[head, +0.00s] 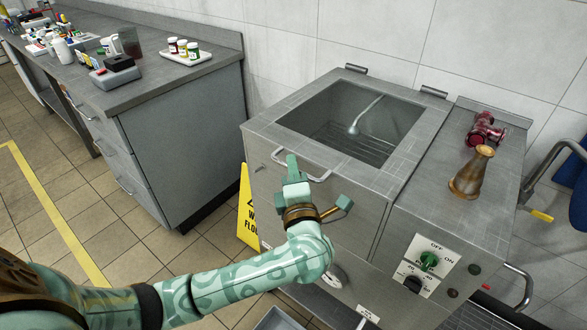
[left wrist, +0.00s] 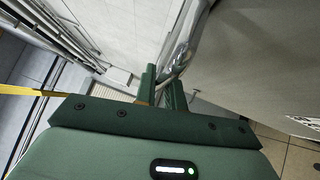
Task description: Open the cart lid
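The cart lid (head: 258,128) is the flat steel top of a metal cabinet (head: 270,190), lying level, with hinges at its back edge. A large rectangular window in it shows a wire rack and a spray hose inside. The bar handle (head: 318,178) is at the lid's front edge. My left gripper (head: 292,168) is at this handle, its fingers on the bar and hiding part of it. In the left wrist view the shiny handle (left wrist: 185,42) runs down between the two close green fingers (left wrist: 161,88). My right gripper is not in view.
A brown vase (head: 470,172) and a red metal fitting (head: 485,130) stand on the cabinet's right top, beside the lid. A yellow wet-floor sign (head: 248,215) stands left of the cabinet. A grey counter (head: 150,85) with bottles is at the left. A tiled wall is close behind.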

